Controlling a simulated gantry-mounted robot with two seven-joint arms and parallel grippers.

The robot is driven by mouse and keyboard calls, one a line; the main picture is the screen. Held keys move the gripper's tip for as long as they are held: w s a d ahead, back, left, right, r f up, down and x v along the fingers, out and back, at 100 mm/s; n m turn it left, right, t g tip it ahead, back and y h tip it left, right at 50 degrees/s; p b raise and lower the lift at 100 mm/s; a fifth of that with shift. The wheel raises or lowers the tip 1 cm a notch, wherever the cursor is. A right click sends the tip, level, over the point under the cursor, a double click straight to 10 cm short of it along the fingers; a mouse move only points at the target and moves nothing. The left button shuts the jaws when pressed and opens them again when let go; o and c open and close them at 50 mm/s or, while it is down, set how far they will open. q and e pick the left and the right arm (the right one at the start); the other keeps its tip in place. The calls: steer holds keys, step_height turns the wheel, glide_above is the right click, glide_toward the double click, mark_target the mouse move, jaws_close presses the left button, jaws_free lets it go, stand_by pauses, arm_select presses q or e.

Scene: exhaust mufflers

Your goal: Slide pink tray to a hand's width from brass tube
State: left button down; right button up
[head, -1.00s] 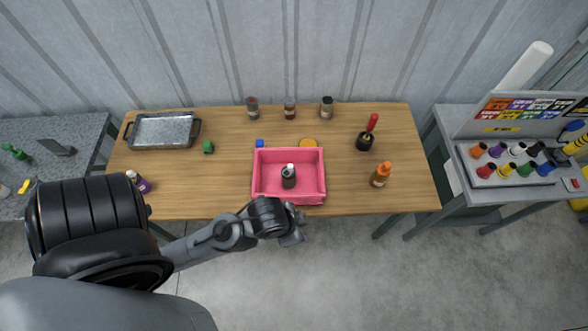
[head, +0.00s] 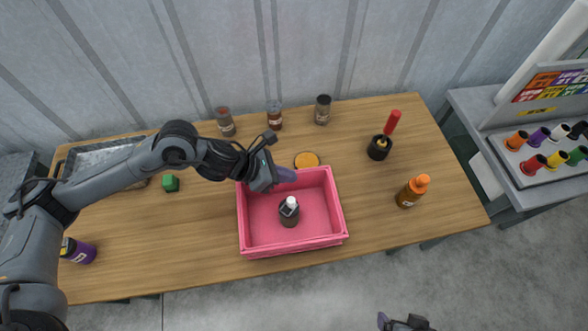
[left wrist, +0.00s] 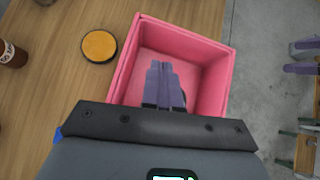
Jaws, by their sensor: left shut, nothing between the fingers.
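The pink tray (head: 246,228) is an open rectangular box near the table's front edge. A dark bottle with a white cap (head: 289,212) stands inside it. My left gripper (head: 286,174) reaches across the tray's back left corner, its purple fingers shut and empty at the back wall. In the left wrist view the shut fingers (left wrist: 164,84) overlap the inside of the pink tray (left wrist: 213,78); contact cannot be told. My right gripper (left wrist: 304,56) shows partly in the left wrist view, its two purple fingers apart. I cannot make out a brass tube.
An orange disc (head: 306,160) lies just behind the tray.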

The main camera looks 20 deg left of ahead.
arm_select(q)
steer(key=a+f, duration=0.1)
steer(key=a, duration=0.1)
glide_toward(328, 180)
steer(key=a+f+x, duration=0.1)
steer(key=x, duration=0.4)
steer(key=shift+w+d+r+m+p, duration=0.1)
steer(key=shift+w+d+m+p, duration=0.05)
steer(key=shift+d+m+p, duration=0.15)
steer(key=shift+w+d+m+p, duration=0.1)
steer(key=shift+w+d+p, duration=0.1)
steer(key=shift+d, duration=0.2)
arm_select(e)
steer(key=shift+w+a+r, duration=0.2)
steer(key=shift+w, duration=0.05)
